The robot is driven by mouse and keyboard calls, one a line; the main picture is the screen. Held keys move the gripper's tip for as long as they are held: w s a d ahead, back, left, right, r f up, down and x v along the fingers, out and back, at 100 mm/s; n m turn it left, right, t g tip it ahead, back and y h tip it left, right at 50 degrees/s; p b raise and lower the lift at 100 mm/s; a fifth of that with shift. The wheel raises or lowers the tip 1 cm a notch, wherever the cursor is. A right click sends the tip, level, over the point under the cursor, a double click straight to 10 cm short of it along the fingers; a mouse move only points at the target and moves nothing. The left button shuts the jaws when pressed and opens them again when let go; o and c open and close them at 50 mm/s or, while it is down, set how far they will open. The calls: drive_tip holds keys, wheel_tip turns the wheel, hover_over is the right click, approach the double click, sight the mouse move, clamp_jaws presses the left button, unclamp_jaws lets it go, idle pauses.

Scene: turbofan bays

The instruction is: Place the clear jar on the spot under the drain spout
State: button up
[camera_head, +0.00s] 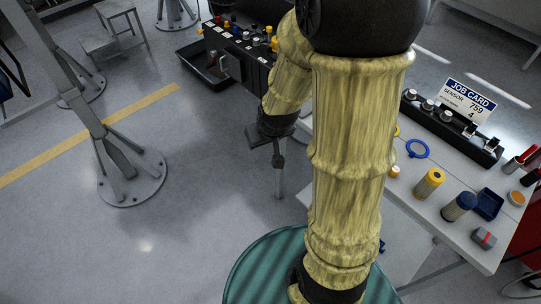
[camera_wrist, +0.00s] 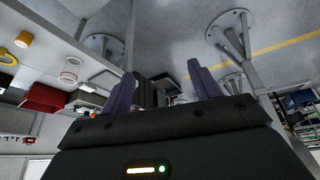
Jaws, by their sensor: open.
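I cannot make out the clear jar or the drain spout in either view; my arm covers the middle of the head view. In the wrist view my gripper (camera_wrist: 163,84) has its two purple fingers well apart, with nothing held between them. In the head view the gripper end (camera_head: 268,136) is dark, partly hidden, and sits left of the worktable, beyond my large sleeved arm link. A dark shallow tray (camera_head: 190,69) lies below the left end of a black panel with coloured knobs (camera_head: 240,42). The spot under the spout cannot be told.
The white worktable (camera_head: 415,190) at right holds a blue ring (camera_head: 417,148), a yellow canister (camera_head: 429,182), a blue-grey canister (camera_head: 459,206), a blue box (camera_head: 488,204) and a job card (camera_head: 468,101). A grey stand leg (camera_head: 132,178) rises at left. Floor (camera_head: 60,240) there is clear.

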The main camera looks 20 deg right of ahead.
drive_tip(key=s+a+r+g, duration=0.1)
drive_tip(key=s+r+g, duration=0.1)
drive_tip(key=s, duration=0.6)
drive_tip(key=shift+a+r+m, duration=0.3)
drive_tip(key=shift+r, duration=0.4)
